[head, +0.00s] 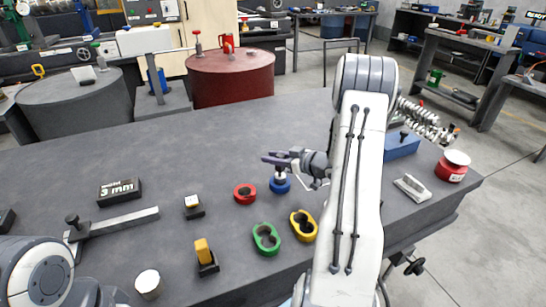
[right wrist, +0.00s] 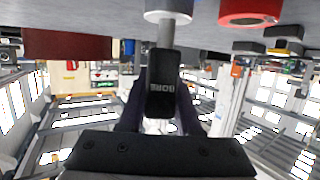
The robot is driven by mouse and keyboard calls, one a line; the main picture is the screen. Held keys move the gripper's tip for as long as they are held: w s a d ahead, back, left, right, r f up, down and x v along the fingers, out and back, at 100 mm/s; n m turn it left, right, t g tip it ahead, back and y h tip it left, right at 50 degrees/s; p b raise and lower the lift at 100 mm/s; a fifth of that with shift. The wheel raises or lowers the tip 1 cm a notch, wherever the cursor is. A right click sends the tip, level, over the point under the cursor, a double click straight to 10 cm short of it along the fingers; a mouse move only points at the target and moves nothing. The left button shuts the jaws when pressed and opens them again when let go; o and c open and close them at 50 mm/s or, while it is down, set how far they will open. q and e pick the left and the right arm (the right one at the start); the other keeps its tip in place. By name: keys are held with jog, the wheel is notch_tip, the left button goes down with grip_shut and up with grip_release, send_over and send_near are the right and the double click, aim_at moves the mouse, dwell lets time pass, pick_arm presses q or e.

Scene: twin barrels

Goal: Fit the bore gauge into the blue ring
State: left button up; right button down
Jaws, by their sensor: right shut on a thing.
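The blue ring (head: 280,187) lies on the dark workbench in the head view, right of the red ring. The bore gauge (right wrist: 163,85) has a black handle marked BORE, a grey shaft and a wide pale end. My right gripper (head: 284,160) is shut on its handle. In the head view the gauge (head: 281,174) hangs upright right over the blue ring, its pale end at the ring's top. I cannot tell whether that end is inside the ring. In the right wrist view the blue ring does not show. My left gripper is out of view.
The red ring (head: 244,193) is close by on the left. A green two-hole piece (head: 266,239) and a yellow one (head: 303,226) lie in front. A gauge block marked 3 mm (head: 119,191) and a caliper-like tool (head: 112,223) lie left. A blue box (head: 402,145) is at right.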

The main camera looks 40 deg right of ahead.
jog(key=shift+f+b, duration=0.6)
jog(key=shift+f, duration=0.45)
jog(key=c, duration=0.5)
grip_release()
jog(key=v, duration=1)
jog(key=shift+s+d+p, duration=0.1)
jog(key=shift+s+p, duration=0.15)
jog(key=shift+p, duration=0.05)
